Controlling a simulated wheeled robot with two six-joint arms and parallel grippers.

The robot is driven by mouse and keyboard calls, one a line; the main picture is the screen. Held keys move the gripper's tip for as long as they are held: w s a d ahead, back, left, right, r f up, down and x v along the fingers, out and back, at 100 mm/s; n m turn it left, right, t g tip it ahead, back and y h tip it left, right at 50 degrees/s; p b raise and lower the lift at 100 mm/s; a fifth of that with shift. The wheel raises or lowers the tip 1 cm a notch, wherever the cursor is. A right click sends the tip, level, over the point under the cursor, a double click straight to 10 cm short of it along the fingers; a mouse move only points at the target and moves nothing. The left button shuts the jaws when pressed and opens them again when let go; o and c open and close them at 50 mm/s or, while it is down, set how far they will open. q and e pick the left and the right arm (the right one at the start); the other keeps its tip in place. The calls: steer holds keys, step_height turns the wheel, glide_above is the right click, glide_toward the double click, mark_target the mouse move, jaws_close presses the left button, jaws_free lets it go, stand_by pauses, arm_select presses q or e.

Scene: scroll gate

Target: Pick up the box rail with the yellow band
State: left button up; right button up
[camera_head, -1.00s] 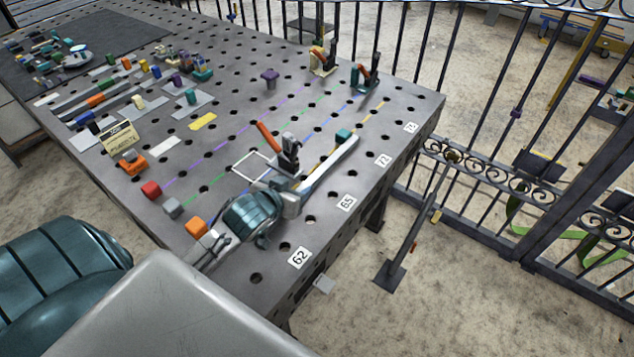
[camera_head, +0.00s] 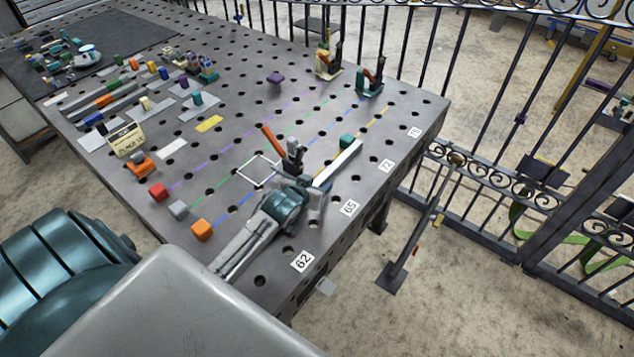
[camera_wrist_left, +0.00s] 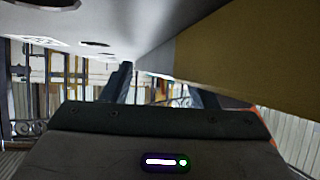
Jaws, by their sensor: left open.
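The box rail (camera_head: 342,162) is a long pale bar lying on the perforated table near its right edge, with a teal block (camera_head: 347,141) by its far end. In the left wrist view its side fills the upper right, with a broad yellow band (camera_wrist_left: 255,50) and a grey stretch beyond. My left gripper (camera_head: 316,190) is at the rail's near end, low over the table. In the left wrist view the open fingers (camera_wrist_left: 160,82) point along the rail. I cannot tell whether they straddle it. The hand hides the rail's near end. My right gripper is not in view.
A clamp with an orange handle (camera_head: 291,158) stands just left of the rail. Two more clamps (camera_head: 327,62) (camera_head: 370,78) stand at the back. Red, grey and orange blocks (camera_head: 202,230) sit at the left. A metal fence (camera_head: 480,185) runs beyond the table's right edge.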

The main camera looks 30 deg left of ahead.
arm_select(q)
steer(key=shift+w+f, duration=0.1)
steer(key=shift+f, duration=0.05)
jaws_close()
steer(key=shift+r, duration=0.2)
